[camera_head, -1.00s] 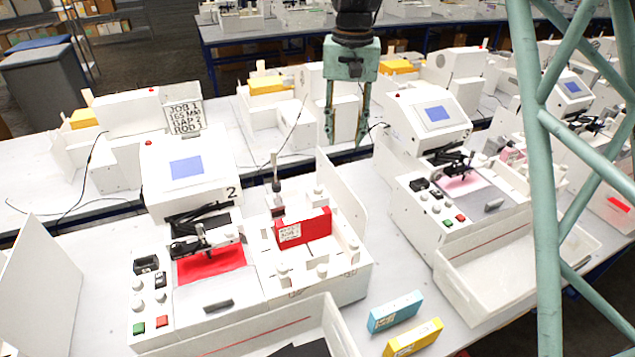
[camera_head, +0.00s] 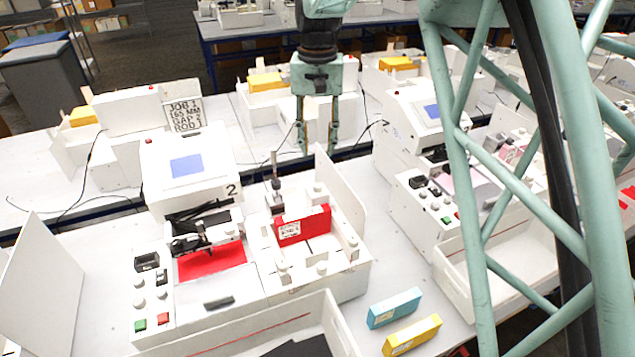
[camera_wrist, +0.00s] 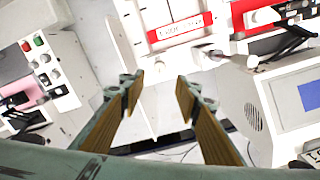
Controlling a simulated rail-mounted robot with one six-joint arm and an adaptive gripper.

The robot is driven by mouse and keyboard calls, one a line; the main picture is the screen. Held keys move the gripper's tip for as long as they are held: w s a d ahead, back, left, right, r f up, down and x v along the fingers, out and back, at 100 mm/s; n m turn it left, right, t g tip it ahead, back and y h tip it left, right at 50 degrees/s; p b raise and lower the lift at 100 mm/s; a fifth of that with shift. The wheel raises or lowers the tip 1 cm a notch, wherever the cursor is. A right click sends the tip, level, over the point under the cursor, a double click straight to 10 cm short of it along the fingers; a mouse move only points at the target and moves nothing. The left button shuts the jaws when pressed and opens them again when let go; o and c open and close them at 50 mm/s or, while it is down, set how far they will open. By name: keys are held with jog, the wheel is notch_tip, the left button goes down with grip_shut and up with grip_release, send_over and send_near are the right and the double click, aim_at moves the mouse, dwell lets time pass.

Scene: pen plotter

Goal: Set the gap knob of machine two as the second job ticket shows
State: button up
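Machine two (camera_head: 190,170), a white plotter marked 2 with a blue screen, stands at left in the head view. Its knobs (camera_head: 138,283) are small and white, on the panel left of the red sheet; which is the gap knob and how they are set cannot be read. A ticket (camera_head: 184,114) behind it reads JOB 1, 165 MM, GAP 2, ROD 1. I cannot make out a second ticket. My gripper (camera_head: 318,150) is open and empty, behind and right of machine two, away from its knobs. Both fingers (camera_wrist: 158,85) show apart in the wrist view.
A red box (camera_head: 303,225) with a white label stands in the white side tray. An upright white panel (camera_head: 340,205) borders it. Another plotter (camera_head: 408,130) stands right. Blue (camera_head: 395,307) and yellow (camera_head: 412,335) boxes lie in front. My lattice arm hides part of the right side.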

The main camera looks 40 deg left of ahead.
aim_at(317, 185)
jog(key=shift+f+p, duration=0.35)
jog(key=shift+f, duration=6.3)
jog(key=shift+c, duration=0.5)
jog(key=c, duration=0.7)
